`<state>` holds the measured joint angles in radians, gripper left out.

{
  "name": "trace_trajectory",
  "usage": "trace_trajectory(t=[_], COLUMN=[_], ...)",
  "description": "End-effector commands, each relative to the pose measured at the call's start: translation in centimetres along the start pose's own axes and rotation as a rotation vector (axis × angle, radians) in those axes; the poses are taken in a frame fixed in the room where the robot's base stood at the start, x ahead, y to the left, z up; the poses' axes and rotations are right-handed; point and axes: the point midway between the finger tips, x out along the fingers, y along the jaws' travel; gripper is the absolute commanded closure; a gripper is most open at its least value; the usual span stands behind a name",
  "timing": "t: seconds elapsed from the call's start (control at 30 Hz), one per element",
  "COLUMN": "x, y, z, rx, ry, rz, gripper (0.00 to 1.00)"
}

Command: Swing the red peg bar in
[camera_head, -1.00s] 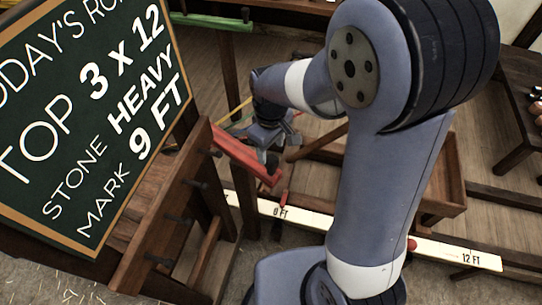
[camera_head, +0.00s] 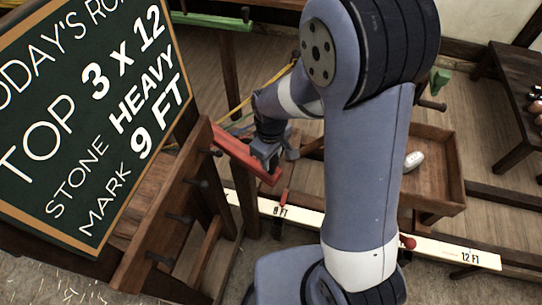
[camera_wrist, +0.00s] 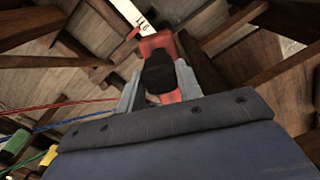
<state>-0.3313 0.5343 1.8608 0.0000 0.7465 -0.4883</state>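The red peg bar (camera_head: 236,150) juts out from the dark wooden post, pointing toward the lower right in the head view. In the wrist view the red bar (camera_wrist: 162,43) lies under my gripper, with a black peg (camera_wrist: 159,72) standing up from it. My gripper (camera_head: 272,158) is at the bar's outer end. In the wrist view my gripper (camera_wrist: 158,80) has its two grey fingers apart, one on each side of the black peg. Narrow gaps seem to show beside the peg. The peg's lower part is hidden.
A white measuring rail (camera_head: 340,224) runs below, with a red marker (camera_head: 284,201) near its left end. A wooden tray (camera_head: 440,150) holding a pale object (camera_head: 413,161) stands right of my arm. The chalkboard (camera_head: 85,110) fills the left. A green bar (camera_head: 212,21) is behind.

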Motion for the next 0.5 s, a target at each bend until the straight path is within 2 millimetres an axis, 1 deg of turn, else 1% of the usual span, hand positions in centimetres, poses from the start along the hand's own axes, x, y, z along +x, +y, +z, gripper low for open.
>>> trace_trajectory(t=[0.03,0.4,0.5], x=[-0.01,-0.03,-0.03], y=[0.00,0.00,0.00], z=[0.00,-0.01,-0.01], rx=[0.000,0.000,0.000], ry=[0.000,0.000,0.000], rz=[0.000,0.000,0.000], gripper=[0.71,1.00,1.00])
